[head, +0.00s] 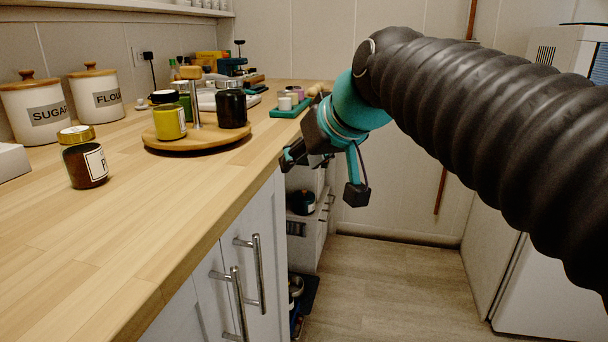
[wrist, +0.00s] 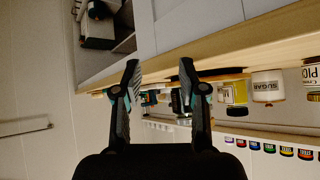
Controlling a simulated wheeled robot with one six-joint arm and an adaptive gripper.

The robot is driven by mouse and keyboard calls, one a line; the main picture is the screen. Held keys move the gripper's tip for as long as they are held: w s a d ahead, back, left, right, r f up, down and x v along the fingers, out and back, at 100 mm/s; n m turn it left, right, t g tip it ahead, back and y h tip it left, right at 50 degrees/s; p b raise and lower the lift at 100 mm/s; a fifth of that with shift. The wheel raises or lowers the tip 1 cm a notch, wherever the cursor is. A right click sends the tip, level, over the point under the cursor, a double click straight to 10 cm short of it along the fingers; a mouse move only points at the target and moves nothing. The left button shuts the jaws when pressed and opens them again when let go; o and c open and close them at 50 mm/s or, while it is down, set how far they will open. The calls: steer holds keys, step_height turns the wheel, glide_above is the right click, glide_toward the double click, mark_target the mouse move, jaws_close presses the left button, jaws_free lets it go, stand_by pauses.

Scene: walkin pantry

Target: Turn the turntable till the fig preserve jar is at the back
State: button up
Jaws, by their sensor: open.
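The turntable (head: 205,141) is a round wooden board on the counter, with an upright metal post (head: 194,100) topped by a wooden knob. A green jar (head: 186,103) shows partly behind the yellow one. I cannot read their labels, so I cannot tell which is fig preserve. My gripper (head: 324,175) is open and empty, beyond the counter's front edge, right of the turntable. Its two spread fingers show in the wrist view (wrist: 160,66).
A dark jar with a gold lid (head: 84,158) stands on the counter left of the turntable. Sugar (head: 36,108) and flour (head: 97,95) canisters stand behind. A green tray (head: 290,107) with small cups lies further right. The front counter is clear.

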steer(key=shift+s+d+f+h, duration=0.15)
steer(key=shift+s+d+f, duration=0.2)
steer(key=shift+f, duration=0.25)
steer(key=shift+s+d+f+h, duration=0.15)
steer(key=shift+s+d+f, duration=0.2)
steer(key=shift+f, duration=0.2)
